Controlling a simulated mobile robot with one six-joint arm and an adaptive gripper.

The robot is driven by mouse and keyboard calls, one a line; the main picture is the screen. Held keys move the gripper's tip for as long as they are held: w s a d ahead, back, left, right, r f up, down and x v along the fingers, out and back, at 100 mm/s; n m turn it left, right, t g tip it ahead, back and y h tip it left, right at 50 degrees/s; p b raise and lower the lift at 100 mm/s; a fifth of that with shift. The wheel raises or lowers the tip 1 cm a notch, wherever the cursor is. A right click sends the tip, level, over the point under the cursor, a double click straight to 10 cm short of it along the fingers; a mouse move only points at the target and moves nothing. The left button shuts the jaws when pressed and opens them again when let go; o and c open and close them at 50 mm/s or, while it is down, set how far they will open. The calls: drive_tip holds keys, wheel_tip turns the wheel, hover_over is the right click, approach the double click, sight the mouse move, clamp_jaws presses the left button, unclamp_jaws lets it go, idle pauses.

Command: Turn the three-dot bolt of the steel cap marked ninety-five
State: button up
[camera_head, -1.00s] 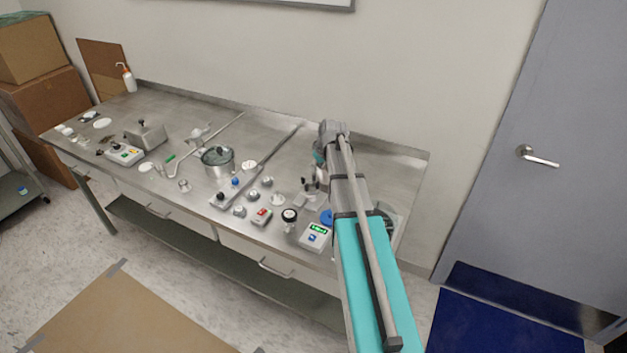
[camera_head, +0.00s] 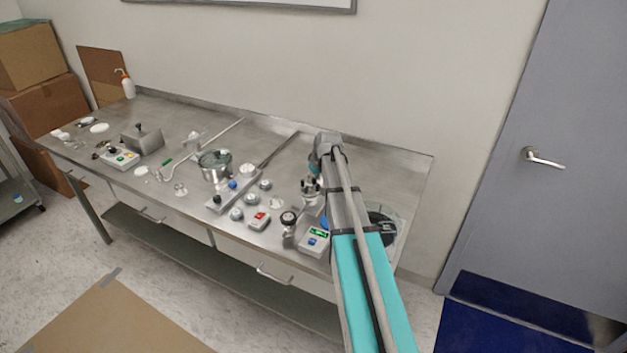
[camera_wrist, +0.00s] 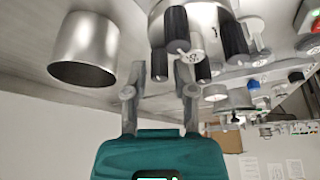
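In the wrist view, a round steel cap (camera_wrist: 215,12) carries several upright bolts with black ribbed grips, one of them near the front (camera_wrist: 177,26). A small pale tag (camera_wrist: 191,57) with dark digits shows among them; I cannot read it surely, nor tell which bolt has three dots. My gripper (camera_wrist: 160,76) is open, its two fingers apart with nothing between them, just short of the cap and its nearest bolts. In the head view, my gripper's end (camera_head: 314,172) is over a small steel fixture (camera_head: 312,190), partly hidden by my arm.
A hollow steel cylinder (camera_wrist: 84,50) stands beside the cap in the wrist view. A round vessel (camera_head: 383,226) stands right of my arm.

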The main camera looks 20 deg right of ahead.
clamp_jaws()
drive_tip(key=shift+m, duration=0.5)
drive_tip(key=m+h, duration=0.1)
drive_tip(key=m, duration=0.1)
drive_tip(key=shift+m, duration=0.3)
drive_tip(key=m+h, duration=0.1)
drive_tip(key=m, duration=0.2)
drive_tip(key=shift+m+h, duration=0.3)
drive_tip(key=shift+h, duration=0.1)
drive_tip(key=m+g+h, duration=0.1)
drive_tip(key=m, duration=0.3)
drive_tip(key=shift+m+g+h, duration=0.4)
drive_tip(key=shift+m+g, duration=0.4)
drive_tip(key=shift+m, duration=0.8)
